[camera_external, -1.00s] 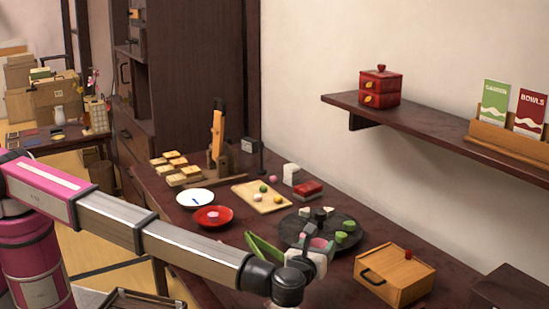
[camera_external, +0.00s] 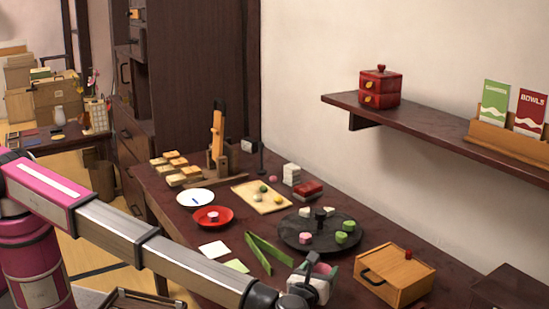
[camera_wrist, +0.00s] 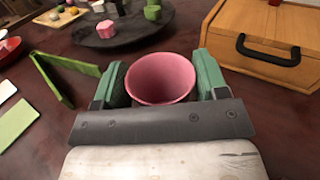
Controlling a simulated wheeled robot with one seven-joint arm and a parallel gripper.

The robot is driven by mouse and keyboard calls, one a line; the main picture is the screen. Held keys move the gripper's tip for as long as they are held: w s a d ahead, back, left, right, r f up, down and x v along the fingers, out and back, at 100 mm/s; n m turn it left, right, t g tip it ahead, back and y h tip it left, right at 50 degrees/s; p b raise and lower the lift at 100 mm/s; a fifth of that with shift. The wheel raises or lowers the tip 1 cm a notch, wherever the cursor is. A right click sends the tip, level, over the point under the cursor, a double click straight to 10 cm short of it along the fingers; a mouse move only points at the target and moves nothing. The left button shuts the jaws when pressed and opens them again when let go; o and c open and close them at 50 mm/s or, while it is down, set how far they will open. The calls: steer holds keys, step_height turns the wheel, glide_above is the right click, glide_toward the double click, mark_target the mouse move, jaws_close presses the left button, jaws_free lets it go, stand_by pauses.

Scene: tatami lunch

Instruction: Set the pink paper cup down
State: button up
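The pink paper cup (camera_wrist: 160,78) sits upright between the two green fingers of my gripper (camera_wrist: 162,82) in the wrist view. Both fingers press against its sides, and its open top faces the camera. In the external view my gripper (camera_external: 318,278) is at the front of the dark table (camera_external: 190,236), left of the wooden box (camera_external: 395,277). The cup is mostly hidden there behind the gripper. I cannot tell whether its base touches the table.
A dark round tray (camera_external: 290,240) with pink, green and white pieces lies behind my gripper. A green folded stand (camera_external: 262,252), a white card (camera_external: 213,249) and a green card (camera_external: 237,265) lie to the left. Bare tabletop shows between the tray and the box.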

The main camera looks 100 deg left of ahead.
steer(key=shift+o, duration=0.9)
steer(key=v, duration=0.9)
steer(key=shift+d+r, duration=0.2)
steer(key=shift+d, duration=0.15)
steer(key=shift+o, duration=0.4)
steer(key=shift+s+d, duration=0.2)
steer(key=shift+d, duration=0.35)
